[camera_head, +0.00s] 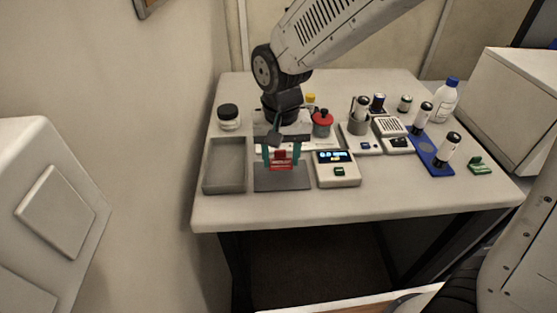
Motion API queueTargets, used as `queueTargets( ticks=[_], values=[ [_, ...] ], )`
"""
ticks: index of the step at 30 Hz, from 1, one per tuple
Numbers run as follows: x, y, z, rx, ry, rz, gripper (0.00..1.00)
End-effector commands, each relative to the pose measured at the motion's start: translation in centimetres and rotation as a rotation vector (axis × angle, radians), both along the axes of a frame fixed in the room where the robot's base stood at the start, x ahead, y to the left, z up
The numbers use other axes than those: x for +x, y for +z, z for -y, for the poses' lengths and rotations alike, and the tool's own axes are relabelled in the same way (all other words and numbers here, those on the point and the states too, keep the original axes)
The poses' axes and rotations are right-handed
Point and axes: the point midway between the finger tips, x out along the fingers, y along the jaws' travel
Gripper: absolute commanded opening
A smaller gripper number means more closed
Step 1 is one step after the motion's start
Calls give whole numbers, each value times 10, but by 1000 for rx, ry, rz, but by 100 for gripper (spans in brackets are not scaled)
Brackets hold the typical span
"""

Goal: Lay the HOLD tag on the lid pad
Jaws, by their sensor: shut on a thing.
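My gripper (281,162) hangs over the front left part of the table with its two teal fingers pointing down. It is shut on a red tag (281,156), which looks like the HOLD tag; its lettering is too small to read. Below it lies a flat dark grey pad (284,183), which seems to be the lid pad. The tag overlaps the pad's back part in the picture; I cannot tell whether it touches the pad.
An empty grey tray (225,187) is left of the pad. A device with a lit display (335,157) stands close on the right. Behind are a dark-lidded jar (229,117) and a red-topped container (322,125). A blue rack (432,159) with vials is farther right.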

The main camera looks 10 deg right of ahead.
Motion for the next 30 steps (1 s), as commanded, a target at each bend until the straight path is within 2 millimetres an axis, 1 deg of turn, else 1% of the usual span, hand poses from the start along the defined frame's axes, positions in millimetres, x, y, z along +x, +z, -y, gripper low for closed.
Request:
queueTargets(
  ticks=[7,18,19,20,21,30],
  values=[
    [-2,-32,-2,-2,5,-4,27],
    [-2,-36,-5,-1,9,-1,27],
    [-2,-37,-5,0,9,-1,51],
    [-2,-36,-5,0,9,0,59],
    [-2,-36,-5,0,9,0,70],
    [-2,-35,-5,0,9,0,70]
  ],
)
